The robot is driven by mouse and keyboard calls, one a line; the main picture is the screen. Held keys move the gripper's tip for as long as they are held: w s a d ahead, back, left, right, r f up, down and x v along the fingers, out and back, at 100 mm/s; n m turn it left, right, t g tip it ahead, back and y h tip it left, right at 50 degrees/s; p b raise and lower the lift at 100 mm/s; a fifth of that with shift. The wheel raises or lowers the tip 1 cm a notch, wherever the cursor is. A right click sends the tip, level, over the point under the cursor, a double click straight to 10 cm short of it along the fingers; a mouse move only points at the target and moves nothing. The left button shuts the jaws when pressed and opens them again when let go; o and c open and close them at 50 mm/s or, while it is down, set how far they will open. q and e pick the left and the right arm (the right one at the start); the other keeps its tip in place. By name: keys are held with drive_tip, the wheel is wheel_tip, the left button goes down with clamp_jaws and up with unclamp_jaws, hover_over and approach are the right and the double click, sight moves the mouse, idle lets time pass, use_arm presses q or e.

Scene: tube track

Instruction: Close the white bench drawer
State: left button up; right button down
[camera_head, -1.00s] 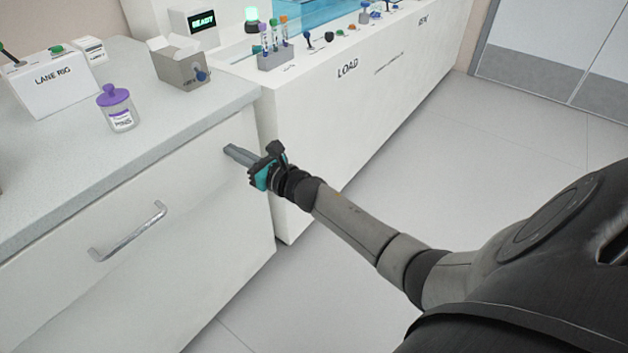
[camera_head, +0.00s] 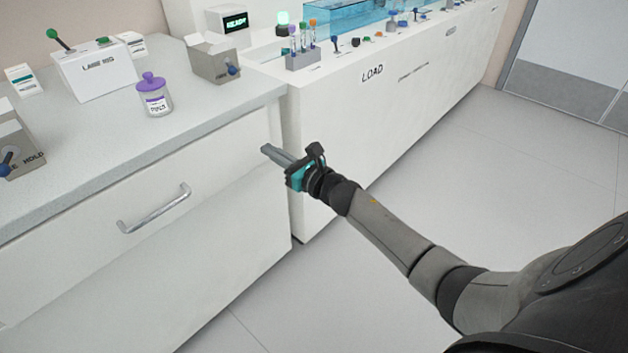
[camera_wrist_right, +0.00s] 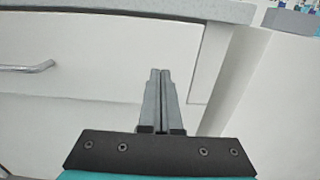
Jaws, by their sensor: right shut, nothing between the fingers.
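The white bench drawer (camera_head: 90,212) has a wide plain front with a silver bar handle (camera_head: 153,208), just under the grey worktop at the left. Its front looks close to flush with the bench; I cannot tell whether a small gap is left. My left gripper is not in view.
On the grey worktop (camera_head: 195,120) stand a purple-lidded jar (camera_head: 154,97), the LANE RIG box (camera_head: 95,70) and a grey box (camera_head: 214,62). The white LOAD bench (camera_head: 350,110) adjoins at the right. The floor (camera_head: 450,180) in front is clear.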

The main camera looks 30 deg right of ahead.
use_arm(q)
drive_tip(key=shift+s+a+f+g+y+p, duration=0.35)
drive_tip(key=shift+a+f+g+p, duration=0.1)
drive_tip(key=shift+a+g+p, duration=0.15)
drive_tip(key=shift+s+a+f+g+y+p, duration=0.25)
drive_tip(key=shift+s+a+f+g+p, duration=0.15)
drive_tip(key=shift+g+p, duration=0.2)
use_arm(e)
drive_tip(key=v, duration=0.9)
drive_tip(key=shift+s+d+f, duration=0.1)
